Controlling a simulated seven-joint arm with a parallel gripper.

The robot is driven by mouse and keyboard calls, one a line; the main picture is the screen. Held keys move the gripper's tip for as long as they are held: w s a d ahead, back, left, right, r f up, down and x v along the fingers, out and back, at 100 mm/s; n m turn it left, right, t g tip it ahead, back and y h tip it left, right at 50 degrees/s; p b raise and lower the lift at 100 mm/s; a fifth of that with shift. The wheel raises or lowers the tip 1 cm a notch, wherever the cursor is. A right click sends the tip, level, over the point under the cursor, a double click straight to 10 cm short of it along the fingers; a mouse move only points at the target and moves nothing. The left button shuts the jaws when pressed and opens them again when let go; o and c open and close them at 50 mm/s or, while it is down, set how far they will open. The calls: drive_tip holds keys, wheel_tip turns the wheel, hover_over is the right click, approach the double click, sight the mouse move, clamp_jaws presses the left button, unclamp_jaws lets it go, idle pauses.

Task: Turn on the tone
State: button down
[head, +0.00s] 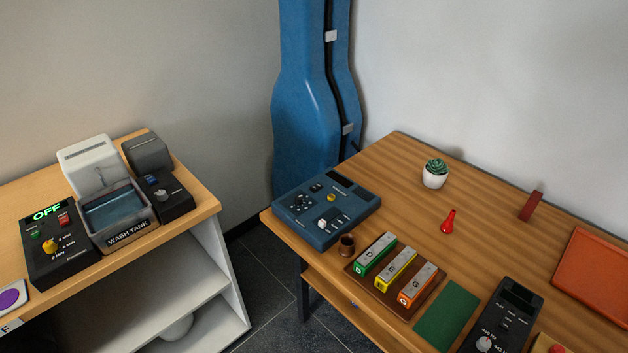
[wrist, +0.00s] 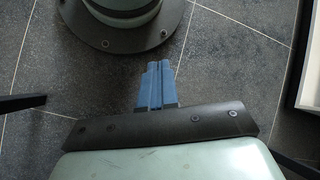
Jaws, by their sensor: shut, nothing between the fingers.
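A black device (head: 503,312) with a dark display and a white knob (head: 485,343) stands at the front right of the wooden table. Small labels beside the knob look like 440 Hz and 442 Hz. A yellow box with a red button (head: 557,349) is partly cut off at the bottom edge. I cannot tell for sure which control belongs to the tone. My gripper (wrist: 157,68) shows only in the wrist view. Its blue fingers are together and empty above the dark tiled floor, away from the tables.
A blue device (head: 338,189), brown cup (head: 346,244), coloured D, E, G bars (head: 386,266), green mat (head: 446,315) and orange tray (head: 598,273) occupy the wooden table (head: 400,190). A left bench holds a wash tank (head: 118,214) and a black box reading OFF (head: 65,262). A blue case (head: 305,100) stands behind.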

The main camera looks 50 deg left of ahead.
drive_tip(key=a+n+t, duration=0.4)
drive_tip(key=a+n, duration=0.5)
drive_tip(key=a, duration=2.6)
drive_tip(key=a+r+n+t+y, duration=0.25)
drive_tip(key=a+r, duration=0.55)
drive_tip(key=a, duration=0.4)
drive_tip(key=a+r+n+t+y, duration=0.1)
drive_tip(key=a+r+t+y, duration=0.2)
drive_tip(key=a+r, duration=0.65)
drive_tip(key=s+a+r+m+y, duration=0.1)
drive_tip(key=a+r, duration=0.2)
drive_tip(key=r, duration=1)
drive_tip(key=a+r+m, duration=0.1)
drive_tip(key=a+r, duration=0.2)
drive_tip(key=r, duration=0.9)
drive_tip(key=w+a+r+h, duration=0.1)
drive_tip(key=w+a+r, duration=0.25)
drive_tip(key=r, duration=0.35)
drive_tip(key=w+a+r+h, duration=0.1)
drive_tip(key=w+a+r, duration=0.1)
drive_tip(key=w+r, duration=0.4)
drive_tip(key=w+r+g, duration=0.1)
drive_tip(key=w+r, duration=0.3)
drive_tip(key=r, duration=0.2)
drive_tip(key=w+d+r+n+g+h, duration=0.1)
drive_tip(key=w+d+h, duration=0.3)
drive_tip(key=w+d, duration=0.4)
drive_tip(key=shift+w+d+n+g, duration=0.35)
drive_tip(key=shift+w+g, duration=0.15)
drive_tip(key=shift+g, duration=0.15)
